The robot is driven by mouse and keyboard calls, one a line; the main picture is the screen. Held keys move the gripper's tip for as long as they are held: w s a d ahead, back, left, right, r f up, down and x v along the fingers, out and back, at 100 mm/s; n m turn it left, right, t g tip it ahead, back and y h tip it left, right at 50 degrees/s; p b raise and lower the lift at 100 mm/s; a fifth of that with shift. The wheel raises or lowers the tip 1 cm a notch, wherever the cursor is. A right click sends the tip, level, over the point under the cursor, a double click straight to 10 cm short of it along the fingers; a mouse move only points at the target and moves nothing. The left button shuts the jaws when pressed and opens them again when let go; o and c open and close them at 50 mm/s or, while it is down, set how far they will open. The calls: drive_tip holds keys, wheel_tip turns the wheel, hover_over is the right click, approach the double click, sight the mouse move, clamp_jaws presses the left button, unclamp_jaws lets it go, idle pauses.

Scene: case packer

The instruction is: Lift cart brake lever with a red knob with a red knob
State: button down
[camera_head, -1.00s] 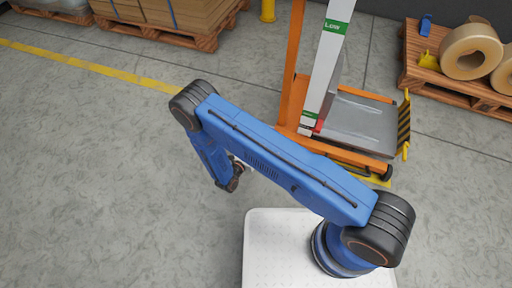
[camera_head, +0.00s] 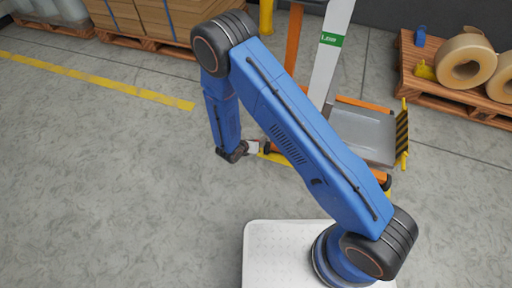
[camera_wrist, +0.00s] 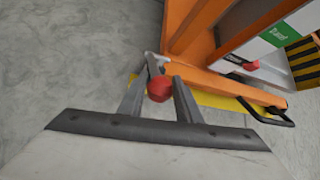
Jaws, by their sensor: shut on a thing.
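The brake lever's red knob (camera_wrist: 159,90) sits between the fingers of my gripper (camera_wrist: 160,97) in the wrist view. My gripper is shut on this knob. The grey lever (camera_wrist: 152,62) runs from the knob up to the corner of the orange cart frame (camera_wrist: 205,80). In the head view the orange cart (camera_head: 293,45) stands beyond my arm, and my gripper (camera_head: 252,147) is at its lower left end. The knob is hidden in the head view.
The cart's grey platform (camera_head: 362,137) and a striped yellow-black plate (camera_head: 402,135) lie to the right. A pallet (camera_head: 455,100) carries large tape rolls (camera_head: 465,60). A black loop handle (camera_wrist: 272,115) and another red part (camera_wrist: 250,66) show near the cart base.

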drive_tip(key=shift+w+d+r, duration=0.15)
drive_tip(key=shift+w+r, duration=0.35)
drive_tip(key=c, duration=1.3)
unclamp_jaws()
drive_tip(key=v, duration=1.7)
drive_tip(key=shift+s, duration=0.15)
drive_tip(key=shift+r, duration=0.1)
